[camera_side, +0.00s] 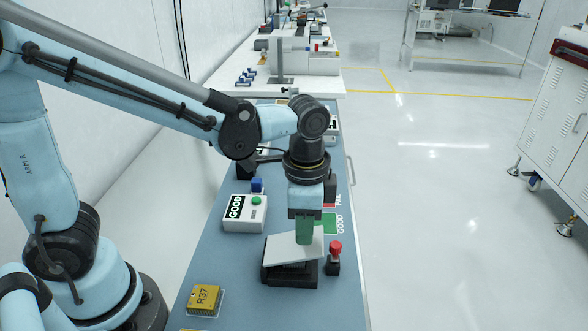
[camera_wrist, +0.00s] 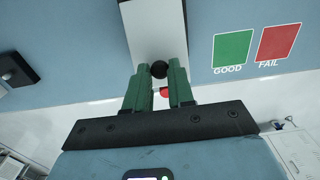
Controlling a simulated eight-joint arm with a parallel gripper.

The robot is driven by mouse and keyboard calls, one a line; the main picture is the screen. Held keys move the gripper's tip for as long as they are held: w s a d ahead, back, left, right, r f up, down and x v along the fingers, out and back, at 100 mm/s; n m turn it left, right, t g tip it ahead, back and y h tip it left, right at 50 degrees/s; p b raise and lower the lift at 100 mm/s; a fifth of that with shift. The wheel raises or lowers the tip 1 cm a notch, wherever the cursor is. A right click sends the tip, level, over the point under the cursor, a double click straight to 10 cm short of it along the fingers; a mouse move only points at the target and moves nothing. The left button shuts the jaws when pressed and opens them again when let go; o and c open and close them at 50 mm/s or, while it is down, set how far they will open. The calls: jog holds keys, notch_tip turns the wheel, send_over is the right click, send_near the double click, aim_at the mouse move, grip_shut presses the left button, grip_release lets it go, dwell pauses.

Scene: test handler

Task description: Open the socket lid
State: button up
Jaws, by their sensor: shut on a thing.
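The socket is a black block (camera_side: 292,278) near the front of the blue bench in the side view. Its pale grey lid (camera_side: 283,250) sits tilted above the base, with its right side higher. My gripper (camera_side: 304,241) comes down from above onto the lid's right part. In the wrist view the lid (camera_wrist: 156,28) runs away from my green fingers. My gripper (camera_wrist: 158,77) is shut on a round black knob (camera_wrist: 159,69) at the lid's near end. The inside of the socket is hidden.
A black post with a red button (camera_side: 335,248) stands just right of the socket. A gold R37 chip (camera_side: 204,299) lies in front left. A GOOD-labelled box (camera_side: 245,213) stands behind left. The green GOOD pad (camera_wrist: 233,49) and red FAIL pad (camera_wrist: 278,44) look empty.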

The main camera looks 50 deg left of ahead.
jog(key=shift+r, duration=0.1)
jog(key=shift+s+a+r, duration=0.3)
jog(key=shift+a+r, duration=0.05)
jog(key=shift+r, duration=0.15)
jog(key=shift+s+a, duration=0.1)
dwell(0.3)
jog(key=shift+s+a+r, duration=0.3)
jog(key=shift+s+r, duration=0.05)
jog(key=shift+r, duration=0.1)
jog(key=o, duration=0.6)
jog(key=shift+c, duration=0.2)
jog(key=shift+r, duration=2.5)
